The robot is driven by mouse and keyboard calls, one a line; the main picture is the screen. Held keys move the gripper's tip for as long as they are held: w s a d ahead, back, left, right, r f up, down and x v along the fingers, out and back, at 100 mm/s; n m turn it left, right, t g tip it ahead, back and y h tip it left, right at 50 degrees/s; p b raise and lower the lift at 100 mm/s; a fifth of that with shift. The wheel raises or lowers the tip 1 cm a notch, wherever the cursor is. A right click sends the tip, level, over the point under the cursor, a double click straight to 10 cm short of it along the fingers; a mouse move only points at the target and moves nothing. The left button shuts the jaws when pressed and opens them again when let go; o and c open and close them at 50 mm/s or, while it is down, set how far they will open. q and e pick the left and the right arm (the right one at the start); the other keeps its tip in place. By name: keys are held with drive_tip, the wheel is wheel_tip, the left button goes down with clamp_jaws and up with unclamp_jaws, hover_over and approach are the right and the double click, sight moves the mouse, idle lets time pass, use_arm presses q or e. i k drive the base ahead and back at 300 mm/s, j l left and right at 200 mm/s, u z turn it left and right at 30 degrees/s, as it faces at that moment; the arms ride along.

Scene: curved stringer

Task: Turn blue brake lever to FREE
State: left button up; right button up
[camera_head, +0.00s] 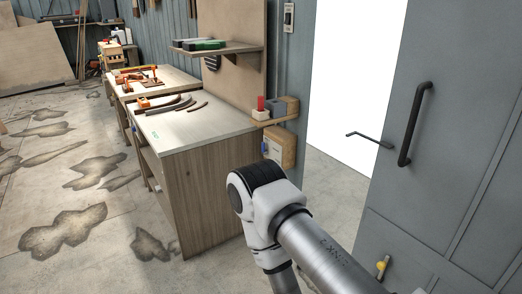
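A small blue part (265,148), possibly the blue brake lever, shows at the left edge of a light wooden box (283,148) beside the workbench's right end. It is too small to read its setting, and no FREE marking can be made out. One of my arms comes in from the lower right, its white and black joint just below and in front of this box. Neither of my grippers shows in the view.
A workbench (195,135) with curved dark strips stands left of the box. Above the box, a small wooden shelf (291,119) holds a red-topped item (261,107). A grey door (440,130) with a black handle stands right of the bright opening. Stained floor lies open at left.

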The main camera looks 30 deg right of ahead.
sight(263, 152)
drive_tip(key=i+l+z, duration=0.15)
drive_tip(key=i, duration=0.45)
drive_tip(key=i+z, duration=0.15)
drive_tip(key=i, duration=0.45)
drive_tip(key=i+j+z, duration=0.15)
drive_tip(key=i, duration=0.4)
drive_tip(key=i+z, duration=0.15)
drive_tip(key=i, duration=0.45)
drive_tip(key=i+j+z, duration=0.15)
drive_tip(key=i, duration=0.45)
drive_tip(key=j, duration=0.1)
